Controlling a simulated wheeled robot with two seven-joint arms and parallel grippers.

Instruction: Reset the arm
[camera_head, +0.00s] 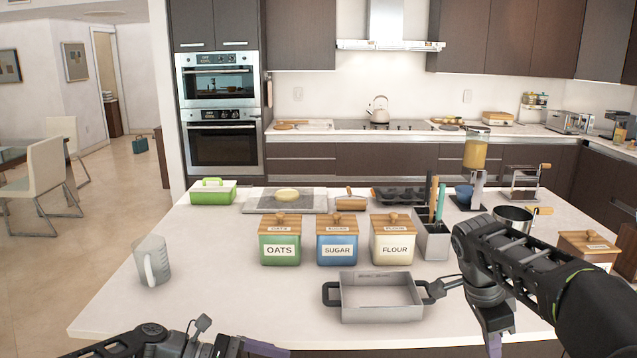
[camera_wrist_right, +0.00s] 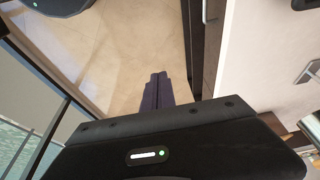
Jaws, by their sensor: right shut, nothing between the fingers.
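My right arm comes in from the right in the head view and reaches over the front right of the island. Its gripper (camera_head: 494,344) hangs down at the counter's front edge, right of the grey baking pan. In the right wrist view the two dark purple fingers (camera_wrist_right: 157,90) lie together with nothing between them, above floor and beside a cabinet side. My left gripper (camera_head: 245,346) is low at the bottom edge of the head view, partly cut off, in front of the island. Its fingertips do not show clearly.
The white island (camera_head: 230,300) holds a grey pan (camera_head: 382,312), oats (camera_head: 280,248), sugar (camera_head: 337,248) and flour (camera_head: 393,248) canisters, a utensil holder (camera_head: 433,243) and a measuring cup (camera_head: 152,262). A saucepan (camera_head: 513,218) stands near my right arm. The front left counter is clear.

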